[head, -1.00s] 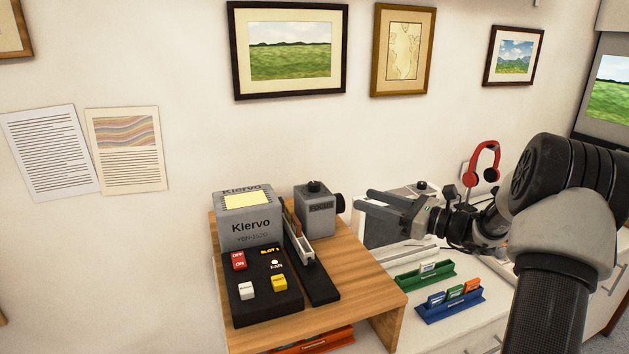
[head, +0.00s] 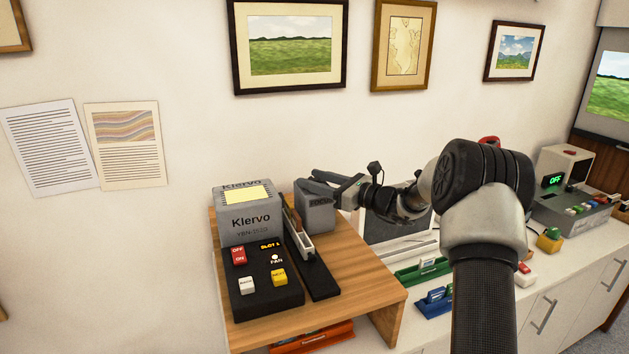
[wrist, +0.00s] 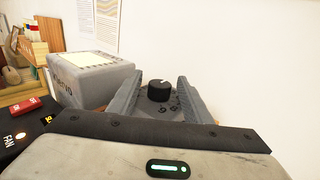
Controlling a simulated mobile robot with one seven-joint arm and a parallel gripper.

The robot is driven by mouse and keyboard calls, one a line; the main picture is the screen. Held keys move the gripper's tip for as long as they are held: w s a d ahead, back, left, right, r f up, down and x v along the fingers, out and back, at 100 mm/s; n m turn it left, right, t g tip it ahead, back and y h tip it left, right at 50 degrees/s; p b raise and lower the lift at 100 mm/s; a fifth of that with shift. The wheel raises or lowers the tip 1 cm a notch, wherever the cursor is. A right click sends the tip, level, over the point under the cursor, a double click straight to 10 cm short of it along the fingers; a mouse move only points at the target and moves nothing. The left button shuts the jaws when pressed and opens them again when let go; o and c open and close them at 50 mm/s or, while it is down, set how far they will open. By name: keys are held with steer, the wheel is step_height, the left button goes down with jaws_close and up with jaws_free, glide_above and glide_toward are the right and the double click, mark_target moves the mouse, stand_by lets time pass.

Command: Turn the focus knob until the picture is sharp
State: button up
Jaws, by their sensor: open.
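The grey projector (head: 250,222), marked Klervo, stands on a wooden stand, with a grey focus block (head: 317,214) at its right. My gripper (head: 309,180) is over the top of this block. In the wrist view, a round black knob (wrist: 159,92) with a pale mark on top lies between the two open fingers, with a gap on each side. In the head view my fingers hide the top of the block and the knob. The screen (head: 611,90) at the right edge shows a green landscape; its sharpness is hard to judge.
A control panel (head: 262,290) with red, white and yellow buttons lies in front of the projector. A slide holder (head: 303,245) sits beside it. The wooden stand (head: 365,285) has bare room at front right. Green and blue slide racks (head: 422,272) lie on the white cabinet.

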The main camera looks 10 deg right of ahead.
steer(key=shift+w+a, duration=0.1)
steer(key=c, duration=1.1)
steer(key=shift+o, duration=0.2)
steer(key=m+t+h+b, duration=0.2)
steer(key=h+b, duration=0.1)
steer(key=shift+f+b, duration=0.2)
steer(key=shift+b, duration=0.2)
steer(key=shift+r+m+t+h+b, duration=0.25)
steer(key=shift+m+t+h+b, duration=0.15)
steer(key=shift+m+t+h, duration=0.15)
steer(key=o, duration=1.1)
steer(key=shift+c, duration=0.2)
steer(key=p+v, duration=0.1)
steer(key=v, duration=1.6)
steer(key=shift+s+d, duration=0.2)
